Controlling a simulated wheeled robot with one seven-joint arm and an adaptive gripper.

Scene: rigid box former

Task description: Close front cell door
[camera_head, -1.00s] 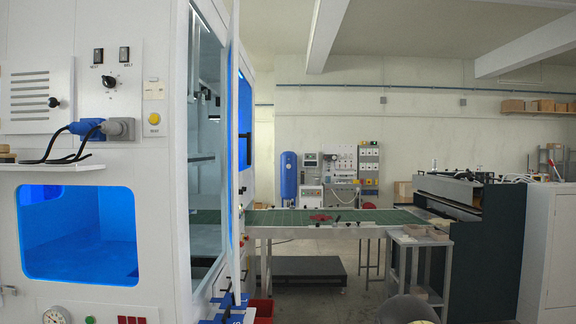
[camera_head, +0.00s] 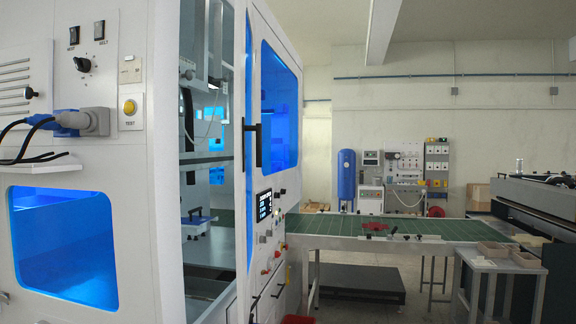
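The front cell door (camera_head: 240,90) is a tall white panel seen nearly edge-on at the right side of the cell's opening, and it stands open. A black handle (camera_head: 258,147) shows beside its edge; I cannot tell whether it belongs to this door or the panel behind. The open doorway shows the cell interior (camera_head: 212,250), with a blue-topped fixture (camera_head: 198,218) on a pale block and dark vertical parts above. The white cell body (camera_head: 125,200) stands at the left. My gripper is not in view.
A side panel with a blue window (camera_head: 278,105) and a small display (camera_head: 264,205) lies beyond the door. A green-topped conveyor table (camera_head: 340,228) runs right behind the cell. A grey side table (camera_head: 490,262) stands at right. Some floor (camera_head: 400,300) shows between.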

